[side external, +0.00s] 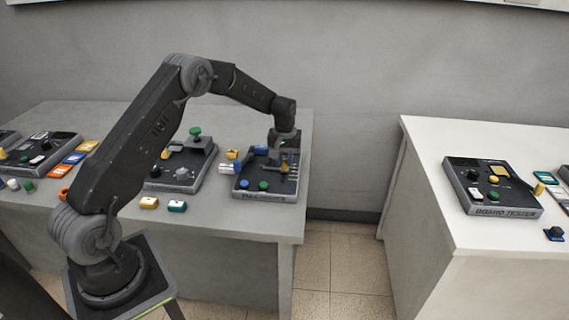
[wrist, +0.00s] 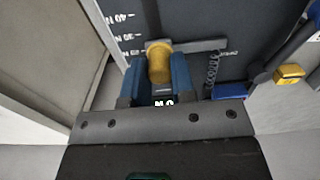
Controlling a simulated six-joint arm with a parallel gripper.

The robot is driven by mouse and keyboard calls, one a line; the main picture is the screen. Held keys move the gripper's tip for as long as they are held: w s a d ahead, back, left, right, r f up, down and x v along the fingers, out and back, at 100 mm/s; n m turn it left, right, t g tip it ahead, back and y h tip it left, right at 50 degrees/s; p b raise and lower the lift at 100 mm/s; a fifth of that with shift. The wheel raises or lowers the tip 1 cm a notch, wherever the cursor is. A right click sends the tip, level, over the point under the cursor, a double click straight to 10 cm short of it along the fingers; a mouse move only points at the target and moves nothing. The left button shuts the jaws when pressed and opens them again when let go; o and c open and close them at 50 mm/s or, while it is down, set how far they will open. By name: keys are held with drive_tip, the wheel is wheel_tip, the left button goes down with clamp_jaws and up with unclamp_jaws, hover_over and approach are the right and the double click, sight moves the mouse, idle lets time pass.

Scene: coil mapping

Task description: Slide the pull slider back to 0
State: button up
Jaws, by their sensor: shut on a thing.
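The pull slider has a yellow cylindrical knob (wrist: 159,58) on a grey bar (wrist: 205,45), with a coiled spring (wrist: 211,72) to its right in the wrist view. My gripper (wrist: 158,74) has its blue fingers on both sides of the knob and is shut on it. The side external view shows my gripper (side external: 281,166) low over the right part of the dark panel (side external: 262,187), with the yellow knob (side external: 285,169) partly hidden. A printed scale (wrist: 122,36) with 40 and 30 runs beside the slider. A "0" mark shows between the fingers.
Blue (side external: 246,184) and green (side external: 263,186) buttons sit at the panel's front. A second panel (side external: 180,176) with a green-topped knob stands to the left. Loose yellow (side external: 149,203) and teal (side external: 177,206) blocks lie in front. A white table (side external: 430,150) stands right across a gap.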

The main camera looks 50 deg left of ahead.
drive_tip(key=shift+w+a, duration=1.2)
drive_tip(key=shift+w, duration=0.05)
drive_tip(key=shift+w+a, duration=0.15)
drive_tip(key=shift+a, duration=0.05)
idle(0.5)
drive_tip(key=o, duration=0.7)
drive_tip(key=shift+r, duration=0.1)
